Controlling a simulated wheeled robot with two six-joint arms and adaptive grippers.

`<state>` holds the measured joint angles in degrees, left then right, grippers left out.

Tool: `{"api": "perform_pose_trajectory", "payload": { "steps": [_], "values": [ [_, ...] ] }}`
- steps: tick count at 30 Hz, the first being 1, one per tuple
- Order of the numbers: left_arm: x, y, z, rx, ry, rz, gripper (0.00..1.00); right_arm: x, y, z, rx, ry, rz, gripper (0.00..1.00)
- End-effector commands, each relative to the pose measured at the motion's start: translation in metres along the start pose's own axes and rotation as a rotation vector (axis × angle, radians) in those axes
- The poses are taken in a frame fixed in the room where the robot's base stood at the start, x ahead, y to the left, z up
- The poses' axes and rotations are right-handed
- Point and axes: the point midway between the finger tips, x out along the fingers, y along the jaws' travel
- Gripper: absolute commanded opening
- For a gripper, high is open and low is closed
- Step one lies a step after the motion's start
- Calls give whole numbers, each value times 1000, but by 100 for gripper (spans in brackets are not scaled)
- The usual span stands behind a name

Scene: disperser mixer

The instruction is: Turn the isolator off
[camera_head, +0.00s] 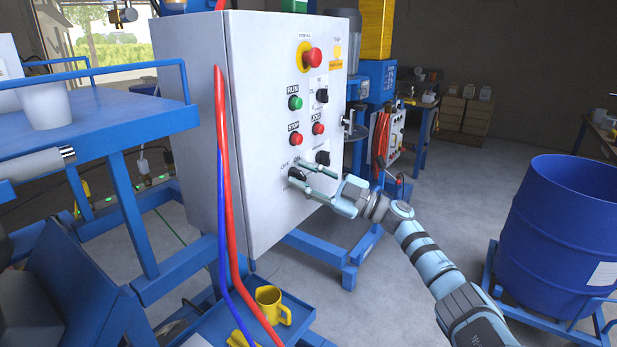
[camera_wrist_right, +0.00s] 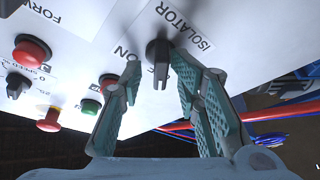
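The isolator is a dark rotary knob (camera_wrist_right: 158,62) low on the grey control cabinet's (camera_head: 250,190) front panel. The word ISOLATOR (camera_wrist_right: 188,25) and an ON label are printed beside it in the right wrist view. My right gripper (camera_wrist_right: 157,70) is open, with one finger on each side of the knob. Clear gaps show beside the knob; whether either fingertip touches it I cannot tell. In the head view my right gripper (camera_head: 298,173) reaches the panel's lower left, partly hiding the knob. Which way the knob points is unclear. My left gripper is not in view.
Above are a red emergency stop (camera_head: 312,57), a green RUN button (camera_head: 295,103), red buttons and other dark knobs (camera_head: 322,96). Red and blue hoses (camera_head: 222,150) hang along the cabinet's left edge. A blue drum (camera_head: 562,230) stands right. Floor between is open.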

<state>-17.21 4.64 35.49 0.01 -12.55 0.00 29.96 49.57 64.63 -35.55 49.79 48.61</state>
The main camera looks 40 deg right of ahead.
Motion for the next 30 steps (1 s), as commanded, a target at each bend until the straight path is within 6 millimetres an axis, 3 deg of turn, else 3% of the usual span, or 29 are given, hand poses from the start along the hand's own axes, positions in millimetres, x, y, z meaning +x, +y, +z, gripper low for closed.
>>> {"api": "perform_pose_trajectory", "payload": {
  "steps": [5, 12, 16, 20, 30],
  "values": [
    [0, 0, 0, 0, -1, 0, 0, -20, -1, 2, -2, -6, -4, 30],
    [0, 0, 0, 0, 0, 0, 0, -85, -2, 1, 0, -8, -9, 30],
    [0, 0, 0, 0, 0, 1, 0, -110, -2, 0, -1, -4, -7, 30],
    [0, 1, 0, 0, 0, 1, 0, -120, 0, -2, -2, 0, -1, 30],
    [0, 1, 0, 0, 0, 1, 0, -120, 0, -2, -2, 1, 1, 30]
  ]
}}
